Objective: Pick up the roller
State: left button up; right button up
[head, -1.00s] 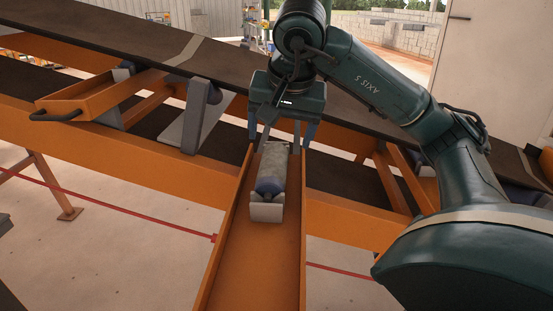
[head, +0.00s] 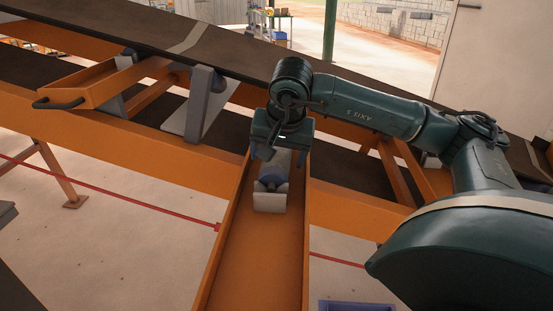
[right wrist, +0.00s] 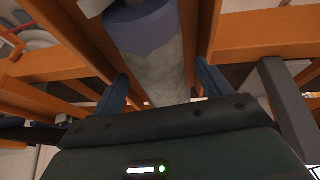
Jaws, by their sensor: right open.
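The roller (head: 272,178), a grey cylinder with a blue end, lies lengthwise in the orange sloping tray (head: 235,277). Its near end rests at a pale metal bracket (head: 270,200). My right gripper (head: 283,154) is over the roller's far part, hiding much of it from the head. In the right wrist view the roller (right wrist: 150,55) runs between the two open fingers of the right gripper (right wrist: 162,87), with a finger on each side. I cannot tell whether they touch it. My left gripper is not in view.
Orange conveyor frames with dark belts (head: 110,28) cross behind the tray. A small orange tray with a black handle (head: 57,104) and a grey bracket (head: 200,105) stand to the left. A purple-blue bin (head: 355,306) shows at the bottom. Open floor lies left of the sloping tray.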

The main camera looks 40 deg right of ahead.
jog(key=shift+x, duration=0.95)
jog(key=shift+c, duration=0.2)
jog(key=shift+r, duration=0.1)
jog(key=c, duration=1.4)
